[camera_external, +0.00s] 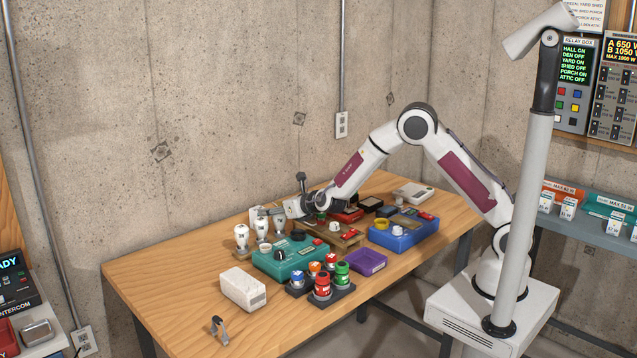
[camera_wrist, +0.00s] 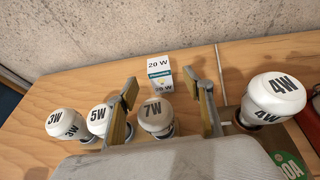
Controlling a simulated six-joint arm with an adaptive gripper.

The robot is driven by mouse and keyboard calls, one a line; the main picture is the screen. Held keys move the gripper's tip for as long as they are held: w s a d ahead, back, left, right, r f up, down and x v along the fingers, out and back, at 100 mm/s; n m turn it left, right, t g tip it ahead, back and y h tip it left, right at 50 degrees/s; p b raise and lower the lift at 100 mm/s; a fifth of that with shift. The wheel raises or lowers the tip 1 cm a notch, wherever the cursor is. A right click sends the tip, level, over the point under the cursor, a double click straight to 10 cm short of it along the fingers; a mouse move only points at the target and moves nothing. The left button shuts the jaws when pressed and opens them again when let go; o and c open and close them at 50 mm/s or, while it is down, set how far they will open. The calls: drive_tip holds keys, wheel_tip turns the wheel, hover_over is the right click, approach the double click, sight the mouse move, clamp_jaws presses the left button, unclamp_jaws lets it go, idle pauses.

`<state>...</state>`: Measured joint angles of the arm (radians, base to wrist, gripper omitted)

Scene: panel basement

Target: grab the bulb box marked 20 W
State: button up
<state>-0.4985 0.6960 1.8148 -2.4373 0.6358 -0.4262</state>
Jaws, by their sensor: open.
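The bulb box marked 20 W (camera_wrist: 159,73), white with a green band, stands on the wooden table (camera_wrist: 95,75) near the wall in the wrist view. My gripper (camera_wrist: 160,86) is open and empty. Its two fingers point toward the box, which shows between and beyond their tips. A white bulb marked 7W (camera_wrist: 157,113) is between the fingers in the picture, nearer the camera.
Bulbs marked 3W (camera_wrist: 66,123) and 5W (camera_wrist: 103,118) stand left, and a 4W bulb (camera_wrist: 273,98) right.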

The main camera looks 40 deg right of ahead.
drive_tip(key=shift+w, duration=0.15)
drive_tip(key=shift+x, duration=2.5)
drive_tip(key=shift+a, duration=0.15)
drive_tip(key=c, duration=1.2)
